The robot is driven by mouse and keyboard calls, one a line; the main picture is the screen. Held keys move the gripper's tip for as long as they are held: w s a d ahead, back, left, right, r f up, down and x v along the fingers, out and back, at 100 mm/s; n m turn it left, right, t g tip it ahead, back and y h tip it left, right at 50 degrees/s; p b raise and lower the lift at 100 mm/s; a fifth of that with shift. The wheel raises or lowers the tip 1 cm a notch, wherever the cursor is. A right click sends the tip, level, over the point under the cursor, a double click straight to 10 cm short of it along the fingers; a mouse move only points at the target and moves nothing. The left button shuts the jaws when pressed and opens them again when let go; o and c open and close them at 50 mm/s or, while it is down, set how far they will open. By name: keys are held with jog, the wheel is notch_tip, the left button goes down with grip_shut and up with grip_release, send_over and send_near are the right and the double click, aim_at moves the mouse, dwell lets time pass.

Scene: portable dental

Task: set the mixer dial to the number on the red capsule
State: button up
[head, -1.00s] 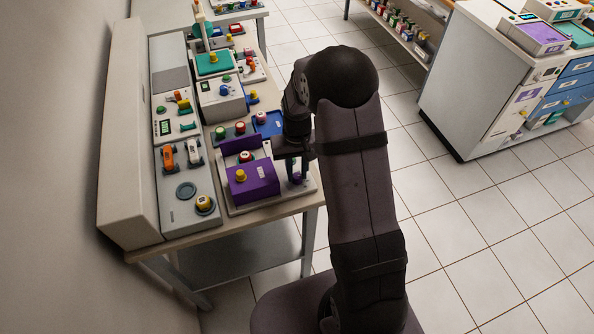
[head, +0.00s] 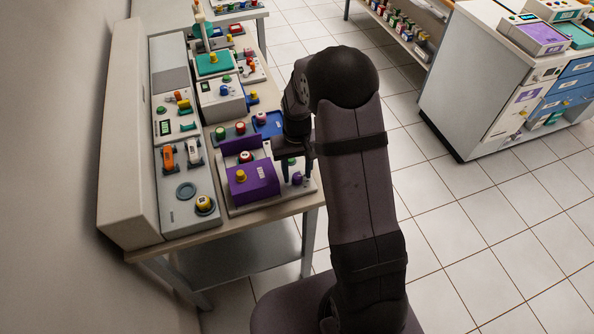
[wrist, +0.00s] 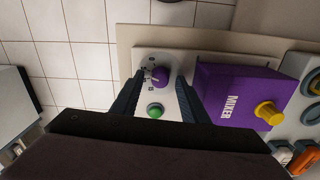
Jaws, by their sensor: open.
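The purple mixer (head: 252,186) stands on a white base at the table's near end. It also shows in the wrist view (wrist: 238,98) with its MIXER label and yellow knob. Its purple dial (wrist: 160,76) has a pale pointer and small marks around it, too small to read. The dial also shows in the head view (head: 297,179). My gripper (wrist: 160,79) is open, with one finger on each side of the dial; contact cannot be told. A red capsule (head: 246,156) with a white top sits behind the mixer's yellow knob, near an upright purple panel. Its number is unreadable.
A green button (wrist: 155,110) lies between my fingers, nearer the palm than the dial. A grey console (head: 187,190) with levers runs along the left. Floor is free to the right.

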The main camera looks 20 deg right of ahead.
aim_at(297, 175)
jog(key=shift+r+b, duration=0.9)
jog(key=shift+r, duration=2.75)
jog(key=shift+w, duration=0.15)
jog(key=shift+f, duration=0.25)
jog(key=s+a, duration=0.2)
jog(key=s, duration=0.8)
jog(key=s+a+r+n, duration=0.1)
jog(key=s+a, duration=0.1)
jog(key=s, duration=0.8)
jog(key=shift+s, duration=0.15)
